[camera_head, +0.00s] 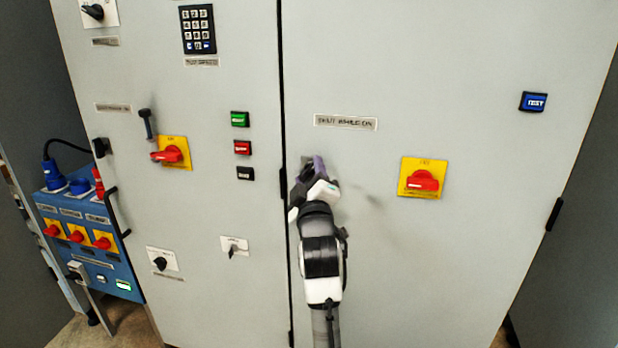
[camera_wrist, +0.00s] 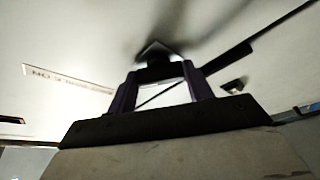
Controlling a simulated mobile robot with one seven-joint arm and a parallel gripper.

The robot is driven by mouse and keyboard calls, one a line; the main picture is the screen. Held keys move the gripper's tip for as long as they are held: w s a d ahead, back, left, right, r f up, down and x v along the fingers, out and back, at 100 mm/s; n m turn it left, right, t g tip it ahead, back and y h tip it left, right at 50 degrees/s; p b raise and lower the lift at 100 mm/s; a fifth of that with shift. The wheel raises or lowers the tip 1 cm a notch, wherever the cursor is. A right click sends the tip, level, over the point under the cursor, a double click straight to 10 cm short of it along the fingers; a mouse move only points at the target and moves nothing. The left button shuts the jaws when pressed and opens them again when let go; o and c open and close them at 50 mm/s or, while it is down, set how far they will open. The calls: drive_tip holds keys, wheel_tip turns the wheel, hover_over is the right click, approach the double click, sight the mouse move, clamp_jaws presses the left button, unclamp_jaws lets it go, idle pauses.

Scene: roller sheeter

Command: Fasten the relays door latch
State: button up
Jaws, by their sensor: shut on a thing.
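My gripper (camera_head: 313,168) is at the left edge of the right-hand grey cabinet door (camera_head: 480,250), just below a label plate. In the wrist view my gripper (camera_wrist: 160,78) has its two purple fingers closed on a dark part, taken as the latch (camera_wrist: 154,50), which stands out from the pale door face. In the head view my gripper hides most of this latch, so its turn angle cannot be told. The door looks flush with its neighbour along the dark seam (camera_head: 283,110).
A red rotary switch on a yellow plate (camera_head: 422,178) is right of my gripper. Left of the seam are green (camera_head: 239,119) and red (camera_head: 242,148) buttons, and a black lever (camera_head: 147,123) above another red switch (camera_head: 171,154). A blue socket box (camera_head: 90,240) stands far left.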

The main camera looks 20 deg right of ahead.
drive_tip(key=n+g+y+b, duration=0.1)
drive_tip(key=n, duration=0.4)
drive_tip(key=shift+r, duration=0.15)
drive_tip(key=shift+n+g+y+b, duration=0.3)
drive_tip(key=shift+n+g, duration=0.3)
drive_tip(key=shift+n, duration=0.7)
drive_tip(key=o, duration=1)
drive_tip(key=b+v, duration=0.3)
drive_tip(key=v, duration=1.1)
drive_tip(key=shift+d+r, duration=0.1)
drive_tip(key=shift+d, duration=0.05)
drive_tip(key=shift+w, duration=0.1)
